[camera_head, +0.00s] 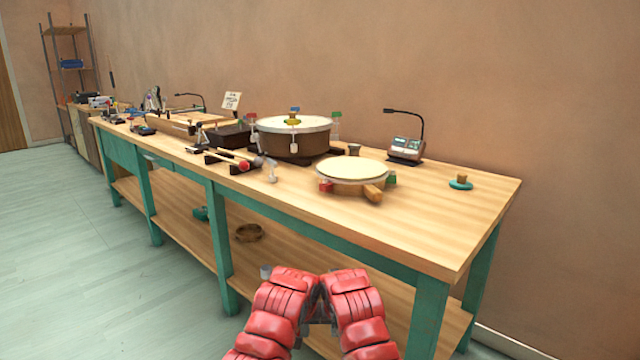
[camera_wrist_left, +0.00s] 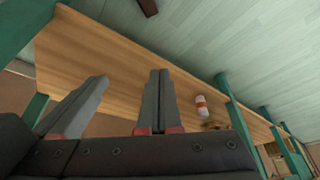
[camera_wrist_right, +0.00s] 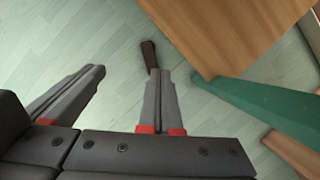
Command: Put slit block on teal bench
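The teal bench (camera_head: 450,215) has a wooden top and teal legs, and stands ahead with a lower shelf (camera_head: 185,210). I cannot pick out the slit block with certainty. A dark brown piece (camera_wrist_right: 149,55) lies on the floor in the right wrist view, partly behind a finger; it also shows at the top of the left wrist view (camera_wrist_left: 148,7). My left gripper (camera_wrist_left: 130,76) is open and empty, with the lower shelf behind it. My right gripper (camera_wrist_right: 129,70) is open and empty above the floor. In the head view both grippers are mostly hidden by my red arms.
On the bench top are a large drum (camera_head: 292,137), a pale round drum (camera_head: 347,169), mallets, a lamp device (camera_head: 406,148) and a small teal item (camera_head: 460,182). The top's front right is clear. A ring (camera_head: 249,233) and a white-orange bottle (camera_wrist_left: 200,106) are on the lower shelf.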

